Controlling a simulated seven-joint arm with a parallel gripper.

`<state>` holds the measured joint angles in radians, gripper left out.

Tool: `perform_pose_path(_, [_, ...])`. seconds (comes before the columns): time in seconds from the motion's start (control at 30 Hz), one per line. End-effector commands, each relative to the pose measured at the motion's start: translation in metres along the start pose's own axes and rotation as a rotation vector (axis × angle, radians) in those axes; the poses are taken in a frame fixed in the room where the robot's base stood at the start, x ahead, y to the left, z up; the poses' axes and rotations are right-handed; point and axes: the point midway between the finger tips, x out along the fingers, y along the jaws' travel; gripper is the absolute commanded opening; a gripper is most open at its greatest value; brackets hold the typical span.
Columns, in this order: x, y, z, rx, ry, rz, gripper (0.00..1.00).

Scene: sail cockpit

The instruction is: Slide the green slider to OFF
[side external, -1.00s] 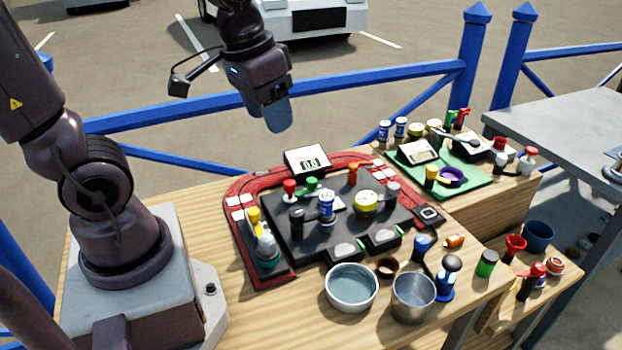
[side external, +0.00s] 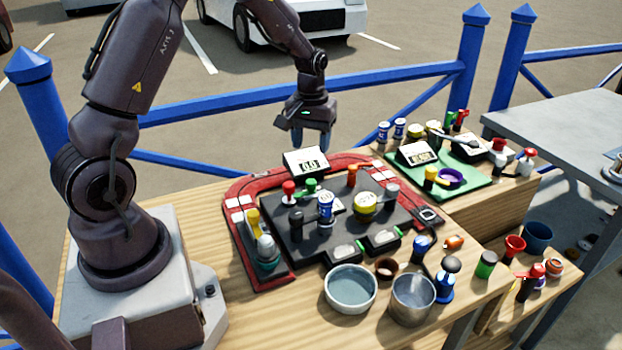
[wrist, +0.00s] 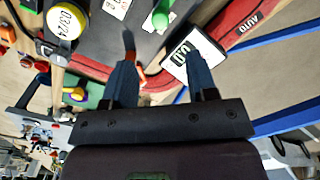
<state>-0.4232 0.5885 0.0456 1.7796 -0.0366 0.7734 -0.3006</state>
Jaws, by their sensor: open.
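A green slider knob (side external: 311,185) stands on the black panel (side external: 275,238), between a red knob and an orange-red one in the side view. In the wrist view a green knob (wrist: 161,17) shows at the top, beyond the fingertips. Its OFF marking cannot be read. My gripper (side external: 311,142) points down, open and empty, above and behind the white display box (side external: 305,161). In the wrist view the spread fingers of my gripper (wrist: 162,80) have an orange-red knob (wrist: 137,74) and the display box (wrist: 192,57) near them.
A red track (side external: 240,187) borders the panel. A red knob (side external: 289,188), a blue-and-white cylinder (side external: 326,207) and a yellow round container (side external: 366,202) stand near the slider. Bowls (side external: 351,288) sit in front. A green mat (side external: 470,187) with more items lies at right.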

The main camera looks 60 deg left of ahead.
Motion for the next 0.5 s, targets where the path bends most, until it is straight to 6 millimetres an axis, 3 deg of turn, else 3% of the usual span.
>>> perform_pose_path(0.3, [0.068, 0.000, 0.001, 0.002, -0.005, -0.002, 0.53])
perform_pose_path(0.5, [0.094, 0.000, 0.001, 0.002, -0.002, -0.001, 0.53])
